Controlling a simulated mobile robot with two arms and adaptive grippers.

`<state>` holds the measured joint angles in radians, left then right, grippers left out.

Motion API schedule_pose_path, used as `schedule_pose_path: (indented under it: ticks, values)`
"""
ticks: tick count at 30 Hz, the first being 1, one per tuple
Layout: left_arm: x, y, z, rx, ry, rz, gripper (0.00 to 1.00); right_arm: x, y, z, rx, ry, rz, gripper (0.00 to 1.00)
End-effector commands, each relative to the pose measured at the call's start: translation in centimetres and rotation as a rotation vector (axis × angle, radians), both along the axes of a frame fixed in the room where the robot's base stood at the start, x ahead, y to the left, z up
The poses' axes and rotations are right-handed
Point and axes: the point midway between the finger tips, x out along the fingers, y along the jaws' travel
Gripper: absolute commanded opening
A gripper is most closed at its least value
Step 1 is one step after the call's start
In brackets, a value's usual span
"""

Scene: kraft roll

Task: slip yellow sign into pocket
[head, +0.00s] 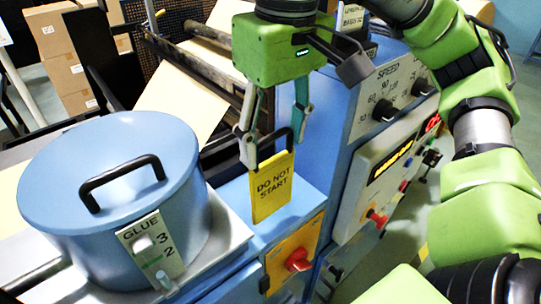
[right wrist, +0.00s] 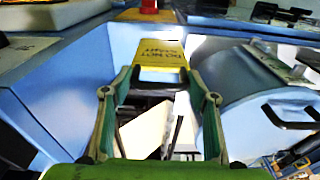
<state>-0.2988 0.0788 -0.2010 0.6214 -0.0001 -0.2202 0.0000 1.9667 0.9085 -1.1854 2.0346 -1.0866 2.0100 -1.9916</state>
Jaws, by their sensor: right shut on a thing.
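The yellow sign (head: 272,187), lettered DO NOT START, hangs upright below my right gripper (head: 273,146). Its black handle is between the two fingers, and the gripper is shut on it. The sign's lower edge shows just over or against the blue ledge behind an orange panel; I cannot tell whether it touches. In the right wrist view the sign (right wrist: 160,54) is beyond the fingertips (right wrist: 157,85). I cannot make out the pocket for sure. My left gripper is not in view.
A blue glue pot (head: 110,185) with a black lid handle stands left of the sign. An orange panel (head: 293,257) with a red knob is just below it. A control cabinet (head: 385,165) with dials stands close on the right. Cardboard boxes (head: 68,45) are at the back left.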

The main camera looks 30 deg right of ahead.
Motion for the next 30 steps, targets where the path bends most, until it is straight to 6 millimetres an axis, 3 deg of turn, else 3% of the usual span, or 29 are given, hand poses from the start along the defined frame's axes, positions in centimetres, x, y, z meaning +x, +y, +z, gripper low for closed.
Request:
schedule_pose_path:
  ticks: [12, 25, 26, 27, 28, 30]
  values:
    - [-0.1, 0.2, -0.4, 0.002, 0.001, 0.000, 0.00, 0.5, 0.3, -3.5, 0.001, 0.000, 0.000, 0.00]
    - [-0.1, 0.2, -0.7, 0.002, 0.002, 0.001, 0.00, 0.5, 0.3, -4.1, 0.000, -0.001, 0.000, 0.00]
    - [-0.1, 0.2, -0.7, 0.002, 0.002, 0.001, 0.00, 0.5, 0.3, -4.1, 0.000, -0.001, 0.000, 0.56]
    - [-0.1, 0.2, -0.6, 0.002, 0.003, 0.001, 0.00, 0.5, 0.3, -4.0, 0.000, -0.001, 0.000, 0.67]
    - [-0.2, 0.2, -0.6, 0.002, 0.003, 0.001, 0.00, 0.5, 0.3, -4.0, 0.000, -0.001, 0.000, 0.70]
    - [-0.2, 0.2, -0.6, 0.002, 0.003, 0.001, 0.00, 0.5, 0.3, -4.0, 0.000, -0.001, -0.001, 0.70]
